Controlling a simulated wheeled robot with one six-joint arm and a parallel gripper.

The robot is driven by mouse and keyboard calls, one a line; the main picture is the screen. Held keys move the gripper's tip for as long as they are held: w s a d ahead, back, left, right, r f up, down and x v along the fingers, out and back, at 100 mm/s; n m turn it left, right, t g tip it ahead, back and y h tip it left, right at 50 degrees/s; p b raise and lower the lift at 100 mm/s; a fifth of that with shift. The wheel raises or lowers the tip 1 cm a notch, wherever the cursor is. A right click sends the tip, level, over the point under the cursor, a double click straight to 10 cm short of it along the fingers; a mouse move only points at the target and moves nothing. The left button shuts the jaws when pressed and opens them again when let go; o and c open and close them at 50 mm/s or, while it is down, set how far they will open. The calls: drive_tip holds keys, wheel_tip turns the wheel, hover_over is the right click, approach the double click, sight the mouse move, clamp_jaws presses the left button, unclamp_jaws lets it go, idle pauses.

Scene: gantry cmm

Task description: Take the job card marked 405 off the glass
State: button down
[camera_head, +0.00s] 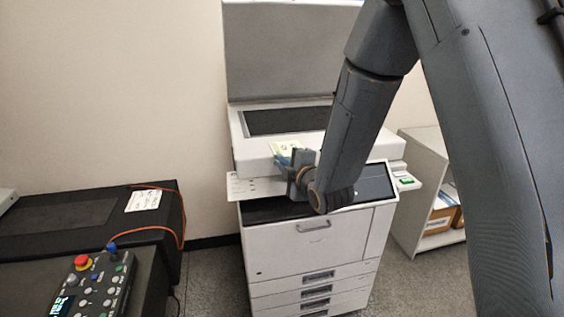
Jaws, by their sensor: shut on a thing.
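A pale yellow-green card (285,148) shows at the fingertips of my gripper (291,160), at the front edge of the copier top. My gripper is shut on this card. Its marking is too small to read, so I cannot tell if it says 405. The dark scanner glass (288,121) lies just behind and above the card in the picture, and no card shows on its visible part. My arm hides part of the glass at the right.
The copier (312,245) has its lid (290,50) raised. A printed white sheet (252,187) sticks out at its left front. A shelf (412,190) with boxes stands at the right. A control pendant (95,288) and a dark bench (60,222) are at the left.

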drive_tip(key=shift+d+f, duration=0.1)
drive_tip(key=c, duration=1.9)
unclamp_jaws()
drive_tip(key=shift+d, duration=0.1)
drive_tip(key=shift+o, duration=0.2)
drive_tip(key=b+v, duration=0.2)
drive_tip(key=v, duration=0.5)
drive_tip(key=shift+s+d, duration=0.2)
drive_tip(key=shift+s, duration=0.1)
drive_tip(key=shift+c, duration=0.4)
